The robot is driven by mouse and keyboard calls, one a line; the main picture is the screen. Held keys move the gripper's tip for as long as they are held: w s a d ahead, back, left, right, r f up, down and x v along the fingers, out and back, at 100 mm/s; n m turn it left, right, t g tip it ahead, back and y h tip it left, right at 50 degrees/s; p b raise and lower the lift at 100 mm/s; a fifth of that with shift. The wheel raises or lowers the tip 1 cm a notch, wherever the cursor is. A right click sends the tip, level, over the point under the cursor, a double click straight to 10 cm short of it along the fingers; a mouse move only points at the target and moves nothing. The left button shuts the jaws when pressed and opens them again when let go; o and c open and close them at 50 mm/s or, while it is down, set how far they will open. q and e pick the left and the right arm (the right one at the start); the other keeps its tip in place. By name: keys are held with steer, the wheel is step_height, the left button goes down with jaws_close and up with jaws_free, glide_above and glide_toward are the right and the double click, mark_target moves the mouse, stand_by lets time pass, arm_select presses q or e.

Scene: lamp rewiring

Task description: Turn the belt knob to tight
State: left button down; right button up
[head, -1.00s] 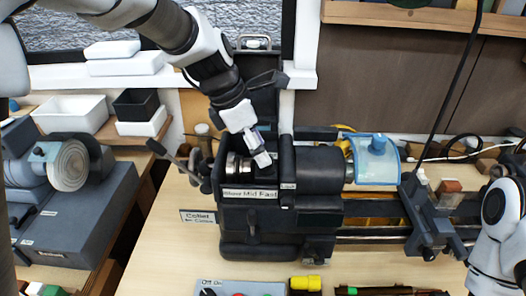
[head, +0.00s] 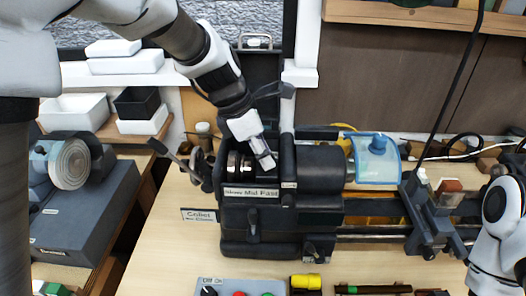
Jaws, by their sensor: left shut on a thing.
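The dark lathe headstock (head: 229,205) stands in the middle of the table with its lid raised. Metal stepped pulleys (head: 236,165) show in its open top, above a white speed label (head: 251,192). My left gripper (head: 267,161) reaches down into the right part of this opening, beside the pulleys. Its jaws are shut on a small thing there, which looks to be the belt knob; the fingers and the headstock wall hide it. The knob's setting cannot be read. My right arm shows at the right edge, its gripper out of view.
A clear blue guard (head: 376,160) and the carriage (head: 434,217) lie right of the headstock. A lever (head: 180,160) sticks out at its left. A switch panel (head: 240,288) and a yellow object (head: 306,282) lie in front. A grinder (head: 72,165) stands at the left.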

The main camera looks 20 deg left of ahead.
arm_select(q)
steer(key=shift+r+m+g+p, duration=0.1)
steer(key=shift+m+g+p, duration=0.5)
steer(key=shift+m+p, duration=0.8)
steer(key=m+g+p, duration=0.1)
steer(key=m+p, duration=0.3)
steer(key=shift+w+g+h, duration=0.2)
steer(key=shift+g+h, duration=0.1)
steer(key=shift+g, duration=0.1)
steer(key=shift+f+m+g+p, duration=0.25)
steer(key=shift+m+p, duration=0.3)
steer(key=shift+m, duration=0.45)
steer(key=shift+w+f+m+g, duration=0.15)
steer(key=shift+m+g, duration=0.4)
steer(key=shift+m, duration=0.95)
steer(key=c, duration=0.9)
jaws_free()
steer(key=shift+o, duration=0.2)
steer(key=shift+d, duration=0.1)
steer(key=shift+w+r, duration=0.1)
steer(key=shift+r, duration=0.15)
